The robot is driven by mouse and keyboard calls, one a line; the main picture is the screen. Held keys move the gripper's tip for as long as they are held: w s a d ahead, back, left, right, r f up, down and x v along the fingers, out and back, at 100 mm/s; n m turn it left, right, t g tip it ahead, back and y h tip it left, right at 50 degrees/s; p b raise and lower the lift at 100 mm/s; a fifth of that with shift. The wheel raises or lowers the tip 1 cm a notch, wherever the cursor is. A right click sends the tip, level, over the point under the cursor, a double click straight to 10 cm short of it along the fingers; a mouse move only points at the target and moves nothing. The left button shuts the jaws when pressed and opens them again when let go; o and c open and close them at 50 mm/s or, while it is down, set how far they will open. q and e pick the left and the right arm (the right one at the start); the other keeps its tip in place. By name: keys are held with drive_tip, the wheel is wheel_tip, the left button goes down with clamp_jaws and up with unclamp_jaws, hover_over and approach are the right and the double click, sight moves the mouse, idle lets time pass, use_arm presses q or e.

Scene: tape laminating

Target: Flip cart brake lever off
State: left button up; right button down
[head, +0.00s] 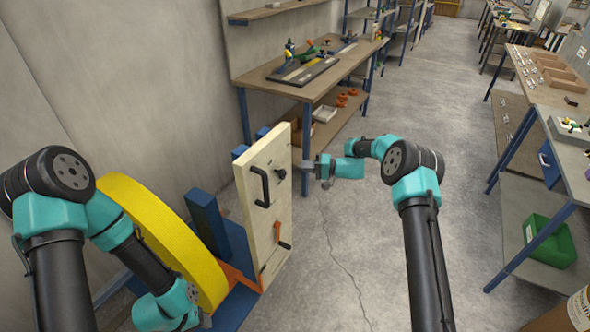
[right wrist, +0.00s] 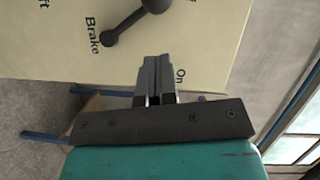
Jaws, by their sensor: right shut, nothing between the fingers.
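The brake lever (right wrist: 125,26) is a black bar with a rounded end on a cream panel in the right wrist view, beside the printed word "Brake". In the head view the black lever (head: 279,174) is on the panel's upper right. The cream panel (head: 259,222) stands upright on the blue cart (head: 231,239). My right gripper (head: 306,167) is just right of the lever in the head view. In the right wrist view its fingers (right wrist: 155,63) are together, below the lever and near the "On" label, apart from the lever.
The panel also carries a black handle (head: 262,187) and an orange lever (head: 283,244). A big yellow ring (head: 170,235) is on the cart. A workbench (head: 270,78) stands behind, another bench (head: 575,150) at right. The floor between is clear.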

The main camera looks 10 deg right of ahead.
drive_tip(key=v, duration=0.8)
drive_tip(key=shift+d, duration=0.4)
drive_tip(key=shift+s+f, duration=0.15)
drive_tip(key=shift+f, duration=0.05)
drive_tip(key=s+a+f+m+g+h, duration=0.3)
drive_tip(key=s+f+g+h, duration=0.35)
drive_tip(key=s+f, duration=1.2)
drive_tip(key=s+n+t+h, duration=0.1)
drive_tip(key=s+h, duration=0.5)
drive_tip(key=s, duration=1.6)
drive_tip(key=shift+s+a+f+n+t, duration=0.25)
drive_tip(key=shift+f+n+t, duration=0.1)
drive_tip(key=shift+n, duration=0.45)
